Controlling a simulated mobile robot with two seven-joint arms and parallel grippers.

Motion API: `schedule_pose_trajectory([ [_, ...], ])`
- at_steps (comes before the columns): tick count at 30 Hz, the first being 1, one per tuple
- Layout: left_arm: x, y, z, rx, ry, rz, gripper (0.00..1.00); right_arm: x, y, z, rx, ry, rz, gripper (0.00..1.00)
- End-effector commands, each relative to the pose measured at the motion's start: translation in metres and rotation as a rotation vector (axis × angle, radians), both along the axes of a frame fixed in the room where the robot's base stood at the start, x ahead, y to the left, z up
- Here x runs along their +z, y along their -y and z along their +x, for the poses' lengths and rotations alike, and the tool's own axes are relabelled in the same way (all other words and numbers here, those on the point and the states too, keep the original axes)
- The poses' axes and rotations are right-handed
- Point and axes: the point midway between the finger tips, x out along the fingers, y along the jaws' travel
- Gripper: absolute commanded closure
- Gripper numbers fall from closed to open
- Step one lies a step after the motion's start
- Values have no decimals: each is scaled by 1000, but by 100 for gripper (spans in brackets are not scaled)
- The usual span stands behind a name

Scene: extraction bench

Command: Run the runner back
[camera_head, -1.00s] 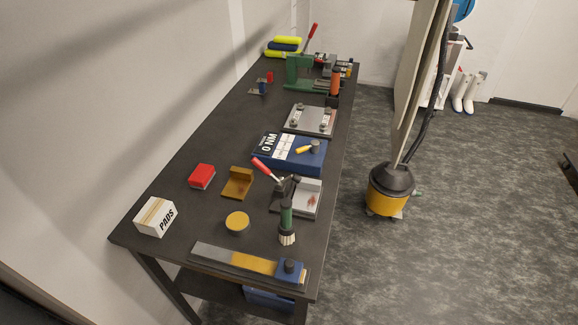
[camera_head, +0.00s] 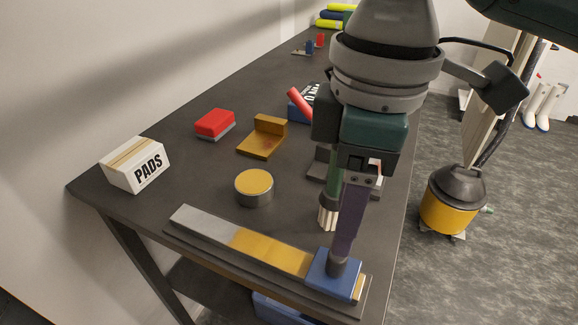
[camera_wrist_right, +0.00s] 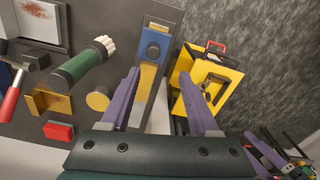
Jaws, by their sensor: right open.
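The runner is a blue block with a dark knob (camera_head: 333,279), at the right end of a flat rail (camera_head: 200,224) with a grey and a yellow stretch. It also shows in the right wrist view (camera_wrist_right: 152,46), just beyond my fingertips. My right gripper (camera_head: 344,250) is open and points down over the runner. In the head view its near finger overlaps the knob; I cannot tell whether it touches. In the right wrist view its purple fingers (camera_wrist_right: 159,78) stand apart with the rail between them. Purple parts at the lower right there look like my left gripper (camera_wrist_right: 268,150); its jaws are unclear.
A round yellow-topped tin (camera_head: 254,187), a brown angle piece (camera_head: 262,145), a red block (camera_head: 215,123) and a PADS box (camera_head: 136,165) lie further left. A yellow vacuum (camera_head: 450,207) stands on the floor right.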

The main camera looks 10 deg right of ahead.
Motion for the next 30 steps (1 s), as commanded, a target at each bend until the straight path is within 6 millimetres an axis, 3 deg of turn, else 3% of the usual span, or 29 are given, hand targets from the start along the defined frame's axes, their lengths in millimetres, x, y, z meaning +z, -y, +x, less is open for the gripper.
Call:
schedule_pose_trajectory([
  [1, -11, 0, 0, 2, 1, -2, 32, -8, 5, 5, -1, 2, -17, 38],
  [8, -9, 1, 0, 2, 2, -3, 32, -22, 9, 6, -2, -9, -30, 38],
  [15, -11, 0, 0, 1, 1, 0, 32, -68, 9, 6, -3, -8, -30, 38],
  [21, -13, -1, 0, -3, 1, 5, 32, -96, 9, 7, -2, -6, -30, 38],
  [30, -14, -2, 0, -6, 0, 8, 32, -104, 9, 7, 0, -4, -29, 38],
])
